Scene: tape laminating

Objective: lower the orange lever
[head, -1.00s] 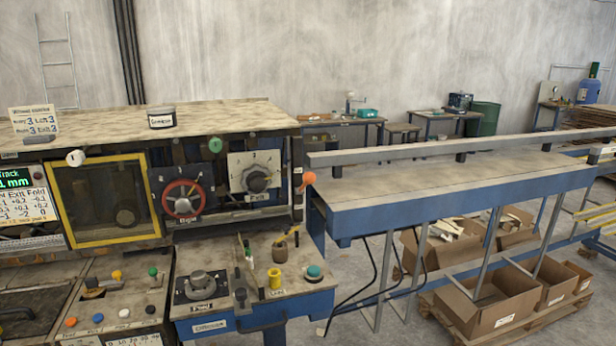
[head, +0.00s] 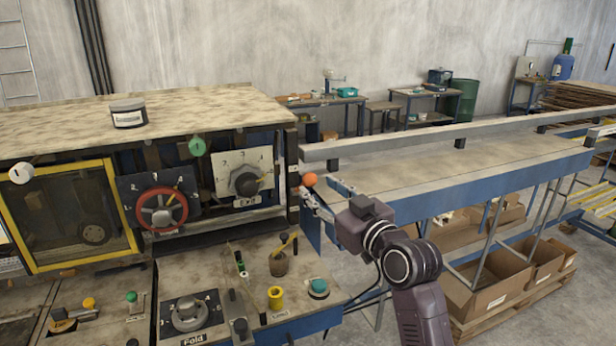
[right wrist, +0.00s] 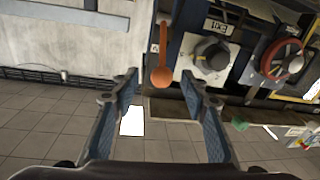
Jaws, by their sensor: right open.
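The orange lever is a ball-tipped handle (head: 310,179) at the right end of the laminating machine's front, beside the grey Exit dial. In the right wrist view the orange lever (right wrist: 162,72) shows its shaft and round knob between the fingers, toward the far end of the jaws. My right gripper (head: 313,199) is close to the lever's knob in the head view. In the right wrist view my right gripper (right wrist: 160,92) is open with nothing held. Whether a finger touches the knob cannot be told. My left gripper is not in view.
The grey Exit dial (head: 246,181) and the red wheel (head: 162,209) are left of the lever. A long blue-edged table (head: 440,184) extends right.

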